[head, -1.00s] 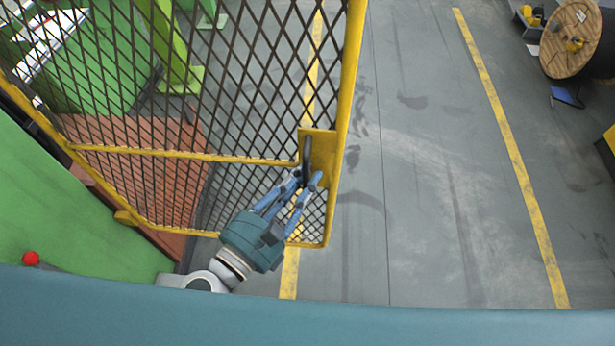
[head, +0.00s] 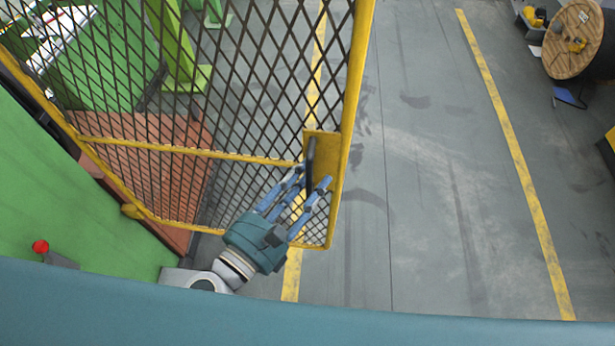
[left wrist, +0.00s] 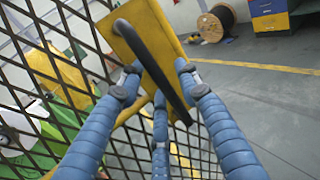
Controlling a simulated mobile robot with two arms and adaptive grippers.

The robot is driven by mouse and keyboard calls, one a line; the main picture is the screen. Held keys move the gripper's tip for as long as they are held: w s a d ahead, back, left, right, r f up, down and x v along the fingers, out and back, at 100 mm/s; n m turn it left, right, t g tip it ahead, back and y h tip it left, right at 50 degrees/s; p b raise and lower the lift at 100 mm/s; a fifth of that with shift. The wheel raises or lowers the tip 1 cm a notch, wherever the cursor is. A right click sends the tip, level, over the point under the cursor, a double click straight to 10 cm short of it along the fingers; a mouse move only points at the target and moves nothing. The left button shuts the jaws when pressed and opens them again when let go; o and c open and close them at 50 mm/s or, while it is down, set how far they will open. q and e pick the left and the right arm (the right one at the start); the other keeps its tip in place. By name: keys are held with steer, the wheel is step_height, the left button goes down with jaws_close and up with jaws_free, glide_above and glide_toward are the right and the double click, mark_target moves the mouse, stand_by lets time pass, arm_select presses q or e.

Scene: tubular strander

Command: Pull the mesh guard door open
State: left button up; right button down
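The mesh guard door (head: 210,158) has a yellow frame and dark diamond mesh. It fills the left and middle of the head view. Its dark bar handle (head: 309,160) is on a yellow plate by the right post. My left gripper (head: 308,184) has its blue fingers around the handle, part closed. In the left wrist view the handle (left wrist: 150,68) runs slanting between the fingertips (left wrist: 158,82), with fingers on both sides; firm contact is hard to see. My right gripper is not in view.
A green panel (head: 40,190) with a red knob (head: 40,246) is at the lower left. Green machinery and a reddish floor patch (head: 150,165) lie behind the mesh. Grey floor (head: 430,190) right of the door is clear. A cable reel (head: 575,38) stands at the far upper right.

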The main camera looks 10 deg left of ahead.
arm_select(q)
steer(key=v, duration=1.2)
stand_by(0.6)
steer(key=a+f+m+g+y+b, duration=0.15)
steer(key=a+f+m, duration=0.4)
steer(key=f, duration=0.85)
steer(key=a+f+m+g+y, duration=0.25)
steer(key=f+m, duration=0.55)
steer(key=f, duration=0.5)
steer(key=a+f+m+g+y+b, duration=0.1)
steer(key=a+f+m+g, duration=0.15)
steer(key=f+m, duration=0.8)
steer(key=s+a+f+m+g+y, duration=0.1)
steer(key=s+a+f, duration=0.15)
steer(key=f, duration=0.35)
steer(key=s+a+f+m+g+y+b, duration=0.1)
steer(key=s+f+g, duration=0.1)
steer(key=s+f, duration=0.35)
steer(key=s+a+f+m+g+y, duration=0.1)
steer(key=f, duration=0.7)
steer(key=s+d+f+m+g, duration=0.1)
steer(key=s+f+m+g, duration=0.3)
steer(key=s, duration=0.9)
step_height(320, 180, down, 3)
steer(key=shift+s+f+m+y+b, duration=0.1)
steer(key=shift+s+m+y+b, duration=0.35)
steer(key=shift+m, duration=0.45)
